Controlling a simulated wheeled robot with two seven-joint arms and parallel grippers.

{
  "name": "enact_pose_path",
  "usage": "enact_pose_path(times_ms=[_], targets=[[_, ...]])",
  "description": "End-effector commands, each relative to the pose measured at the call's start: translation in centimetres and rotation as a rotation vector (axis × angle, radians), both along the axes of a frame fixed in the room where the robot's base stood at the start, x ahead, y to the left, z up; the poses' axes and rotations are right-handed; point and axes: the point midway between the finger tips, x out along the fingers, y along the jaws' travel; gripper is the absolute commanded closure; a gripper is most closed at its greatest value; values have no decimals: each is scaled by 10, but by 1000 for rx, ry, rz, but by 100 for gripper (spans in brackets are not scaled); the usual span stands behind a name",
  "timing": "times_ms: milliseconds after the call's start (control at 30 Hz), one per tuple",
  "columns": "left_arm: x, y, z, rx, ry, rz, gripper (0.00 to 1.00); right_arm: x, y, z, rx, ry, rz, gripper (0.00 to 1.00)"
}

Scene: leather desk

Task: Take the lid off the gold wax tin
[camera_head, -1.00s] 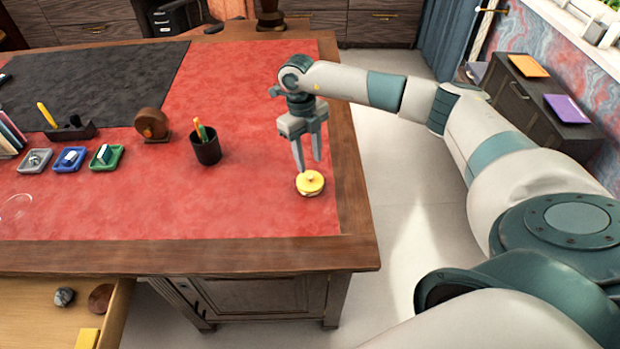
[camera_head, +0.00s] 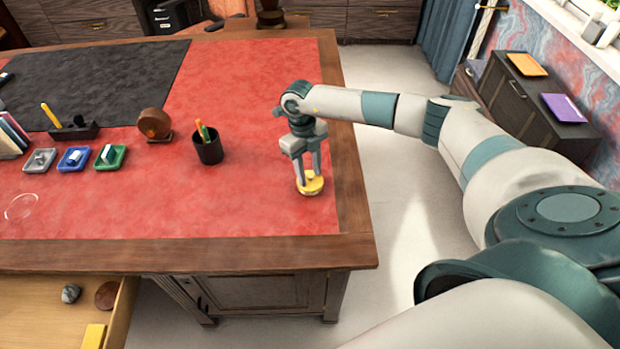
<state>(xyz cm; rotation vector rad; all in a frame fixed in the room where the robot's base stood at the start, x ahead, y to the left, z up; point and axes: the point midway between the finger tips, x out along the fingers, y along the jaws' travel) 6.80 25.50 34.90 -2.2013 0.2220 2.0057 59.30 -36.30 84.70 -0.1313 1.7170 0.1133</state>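The gold wax tin (camera_head: 311,189) sits on the red leather near the right edge of the desk, its lid on top. My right gripper (camera_head: 309,181) points straight down over it. Its two fingers reach down to the lid, one on each side of the small knob on top. A gap shows between the fingers; whether they touch the knob is too small to tell. The knob is mostly hidden between the fingers. My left gripper is not in view.
A dark pen cup (camera_head: 208,150) stands left of the tin. Further left are a round wooden piece (camera_head: 155,124) and several small trays, one green (camera_head: 111,157). An open drawer (camera_head: 50,312) juts out at the front left. The red leather around the tin is clear.

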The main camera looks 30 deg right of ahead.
Motion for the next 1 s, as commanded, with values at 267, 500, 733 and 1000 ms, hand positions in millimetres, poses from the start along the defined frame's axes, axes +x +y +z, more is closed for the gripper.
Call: enact_pose_path(times_ms=[267,500,733,1000], targets=[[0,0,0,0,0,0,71,0,0,0,0,0,-1,68],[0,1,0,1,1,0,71,0,0,1,0,0,-1,100],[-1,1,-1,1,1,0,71,0,0,1,0,0,-1,100],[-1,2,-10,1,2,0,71,1,-1,15,0,-2,-1,100]])
